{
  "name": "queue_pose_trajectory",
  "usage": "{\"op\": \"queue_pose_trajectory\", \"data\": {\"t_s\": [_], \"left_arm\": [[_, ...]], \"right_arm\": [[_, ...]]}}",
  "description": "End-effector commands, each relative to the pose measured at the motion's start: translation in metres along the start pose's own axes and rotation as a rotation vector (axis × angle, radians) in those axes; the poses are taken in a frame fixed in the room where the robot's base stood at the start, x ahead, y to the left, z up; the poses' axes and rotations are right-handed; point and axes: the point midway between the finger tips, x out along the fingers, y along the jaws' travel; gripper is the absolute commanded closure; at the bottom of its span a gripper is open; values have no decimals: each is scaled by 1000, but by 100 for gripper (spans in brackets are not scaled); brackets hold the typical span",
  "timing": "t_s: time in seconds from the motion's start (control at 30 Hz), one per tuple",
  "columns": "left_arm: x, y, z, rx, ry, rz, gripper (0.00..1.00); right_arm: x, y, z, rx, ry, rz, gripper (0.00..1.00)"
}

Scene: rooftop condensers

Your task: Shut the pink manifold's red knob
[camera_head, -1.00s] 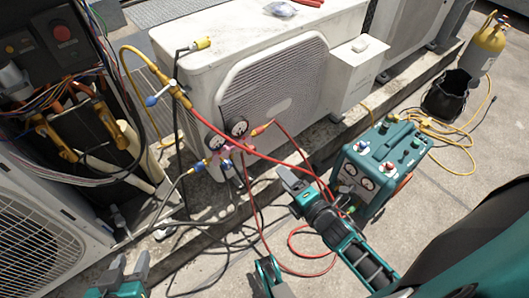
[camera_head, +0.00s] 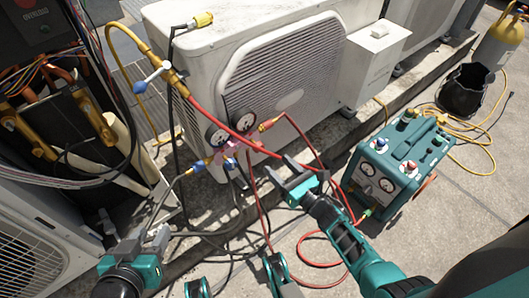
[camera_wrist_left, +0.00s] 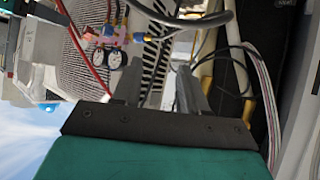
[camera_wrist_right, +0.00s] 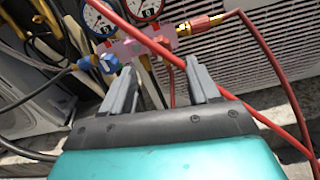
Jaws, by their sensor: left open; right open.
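The pink manifold (camera_head: 238,149) hangs in front of the white condenser, with two round gauges above it. It also shows in the right wrist view (camera_wrist_right: 140,45) and, small, in the left wrist view (camera_wrist_left: 124,39). A blue knob (camera_wrist_right: 109,63) shows at its left side. My right gripper (camera_head: 279,172) is open and empty, right of and just short of the manifold. My left gripper (camera_head: 150,243) is open and empty, lower left of the manifold.
A red hose (camera_head: 275,152) sweeps across the manifold towards the teal machine (camera_head: 398,163) at right. The white condenser (camera_head: 195,50) stands behind. An open panel with wires (camera_head: 55,120) is at left. Black and red hoses lie below. Concrete at right is partly clear.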

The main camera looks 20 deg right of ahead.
Motion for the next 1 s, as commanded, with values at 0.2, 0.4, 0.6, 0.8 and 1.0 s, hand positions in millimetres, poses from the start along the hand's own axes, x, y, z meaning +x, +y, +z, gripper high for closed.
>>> {"op": "queue_pose_trajectory", "data": {"t_s": [0.2,0.4,0.6,0.8,1.0], "left_arm": [[5,1,6,-2,1,5,57],[7,3,3,-2,8,11,57],[8,3,0,-1,14,12,57],[8,3,-1,-1,16,12,57],[8,3,-1,-1,17,12,57]], "right_arm": [[45,0,-2,0,-1,1,40],[68,0,-1,1,-1,0,40],[74,0,-1,2,1,0,40],[74,0,0,1,1,0,41],[74,0,0,1,1,0,60]]}}
